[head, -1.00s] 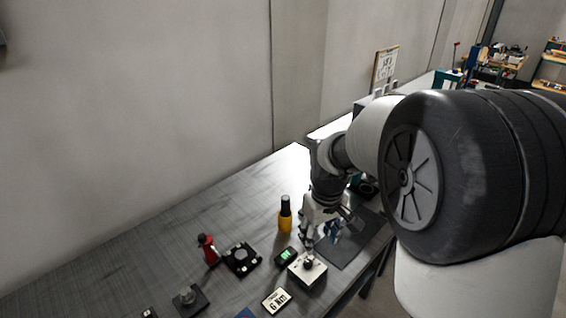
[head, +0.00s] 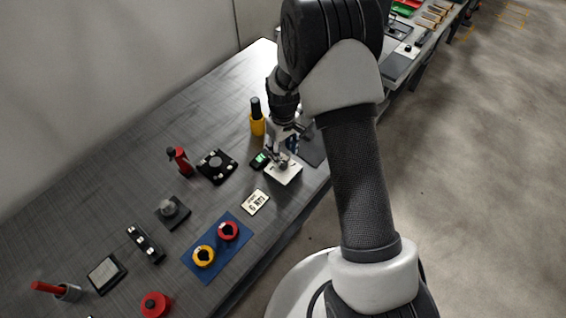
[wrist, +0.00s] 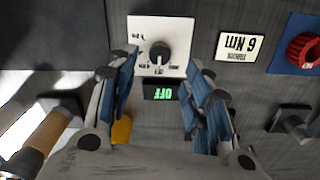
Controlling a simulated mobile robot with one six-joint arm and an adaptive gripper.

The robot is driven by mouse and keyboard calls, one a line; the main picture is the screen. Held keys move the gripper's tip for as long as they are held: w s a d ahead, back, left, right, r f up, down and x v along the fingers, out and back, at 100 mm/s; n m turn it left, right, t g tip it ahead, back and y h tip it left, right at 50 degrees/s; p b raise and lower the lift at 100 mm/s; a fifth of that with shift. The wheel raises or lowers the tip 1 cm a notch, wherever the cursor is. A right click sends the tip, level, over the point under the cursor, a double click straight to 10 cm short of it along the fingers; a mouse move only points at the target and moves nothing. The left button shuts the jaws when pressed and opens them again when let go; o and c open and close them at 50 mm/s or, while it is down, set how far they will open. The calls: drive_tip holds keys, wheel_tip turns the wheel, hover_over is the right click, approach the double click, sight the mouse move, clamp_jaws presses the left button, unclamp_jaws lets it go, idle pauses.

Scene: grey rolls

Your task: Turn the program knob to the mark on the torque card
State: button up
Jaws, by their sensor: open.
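The program knob (wrist: 160,51) is a black dial on a white-topped box, with small marks around it too small to read. In the head view the box (head: 284,176) stands near the table's front edge. My gripper (wrist: 161,66) is open, its blue-padded fingers pointing at the box with the knob between them; I cannot tell whether they touch it. In the head view my gripper (head: 282,153) is just above the box. The torque card (wrist: 240,46) reads "6 Nm" upside down; it also lies flat in the head view (head: 257,202).
A yellow bottle with a black top (head: 257,120) stands behind the display. A blue mat (head: 213,262) carries a red and a yellow knob. A red bottle (head: 179,160) and a black square fixture (head: 216,166) stand to the left. A dark mat (head: 312,148) lies to the right.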

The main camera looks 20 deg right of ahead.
sight(283, 163)
wheel_tip(283, 163, down, 7)
drive_tip(key=shift+r+b, duration=0.2)
drive_tip(key=shift+b, duration=0.35)
clamp_jaws()
idle(0.3)
